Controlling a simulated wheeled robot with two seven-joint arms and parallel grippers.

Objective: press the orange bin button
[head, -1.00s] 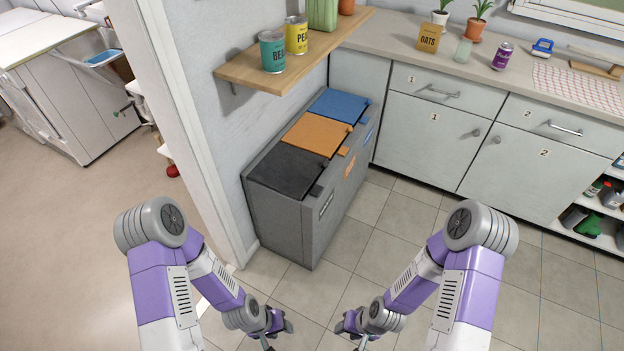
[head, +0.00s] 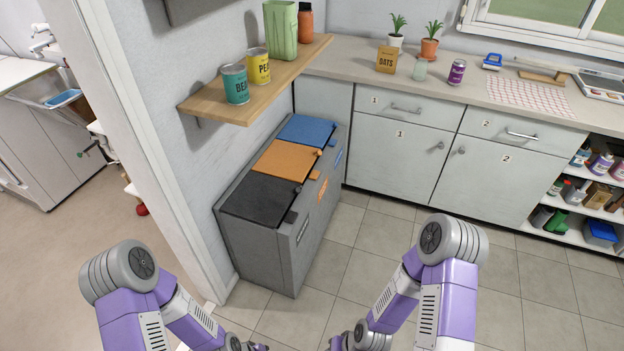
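The bin unit (head: 262,250) is a grey box against the wall with three lids. Its middle lid (head: 281,160) is orange and closed. A small orange tab, which looks like the orange bin button (head: 314,174), sticks out at the front edge beside that lid. An orange label (head: 321,191) is on the front face below it. My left gripper (head: 259,347) and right gripper (head: 337,345) are at the bottom edge, mostly cut off, low in front of the unit and well apart from it. Their fingers cannot be made out.
The black lid (head: 259,200) and blue lid (head: 306,130) flank the orange one. A wooden shelf (head: 213,108) with cans overhangs the unit's back. A door frame (head: 150,150) stands at left. Grey cabinets (head: 395,150) stand at right. Tiled floor (head: 375,235) in front is clear.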

